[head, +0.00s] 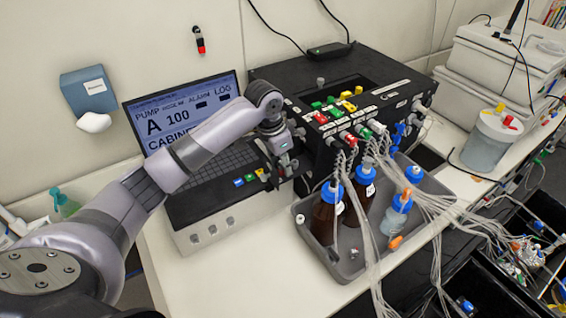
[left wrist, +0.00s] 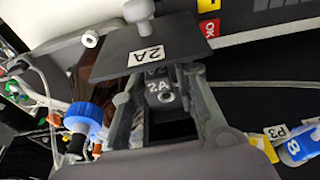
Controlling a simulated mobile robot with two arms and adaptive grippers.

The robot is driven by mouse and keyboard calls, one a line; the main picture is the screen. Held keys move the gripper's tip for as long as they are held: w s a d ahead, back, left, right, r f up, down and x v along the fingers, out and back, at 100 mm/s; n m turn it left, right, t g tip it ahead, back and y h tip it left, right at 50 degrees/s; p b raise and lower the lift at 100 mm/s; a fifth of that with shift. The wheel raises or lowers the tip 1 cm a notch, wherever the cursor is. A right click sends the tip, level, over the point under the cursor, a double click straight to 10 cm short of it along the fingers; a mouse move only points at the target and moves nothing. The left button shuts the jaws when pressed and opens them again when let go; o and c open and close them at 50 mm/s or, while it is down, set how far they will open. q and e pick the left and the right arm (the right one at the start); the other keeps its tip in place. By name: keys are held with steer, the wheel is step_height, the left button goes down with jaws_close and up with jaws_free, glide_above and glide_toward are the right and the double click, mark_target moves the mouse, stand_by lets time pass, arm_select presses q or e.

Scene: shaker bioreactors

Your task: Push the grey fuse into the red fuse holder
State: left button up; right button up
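My left gripper (head: 287,168) is at the left front of the black pump unit (head: 325,95), above the laptop's front right corner. In the left wrist view its two fingers (left wrist: 166,85) stand on either side of a small grey block marked 2A, the grey fuse (left wrist: 162,97), and appear closed on its sides. A dark plate (left wrist: 180,50), also marked 2A, with a pale knob is just beyond the fingertips. The fuse is too small to make out in the head view. A red piece (head: 350,140) shows on the pump unit's front; I cannot tell whether it is the fuse holder. My right gripper is not in view.
A grey tray (head: 345,268) with brown bottles, blue caps and many clear tubes stands right of the gripper. The laptop (head: 180,110) is behind my arm. A blue cap (left wrist: 85,118) and tubes lie close to the left finger. The front left of the white bench is clear.

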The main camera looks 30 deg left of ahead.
arm_select(q)
steer(key=shift+o, duration=1.1)
steer(key=v, duration=1.2)
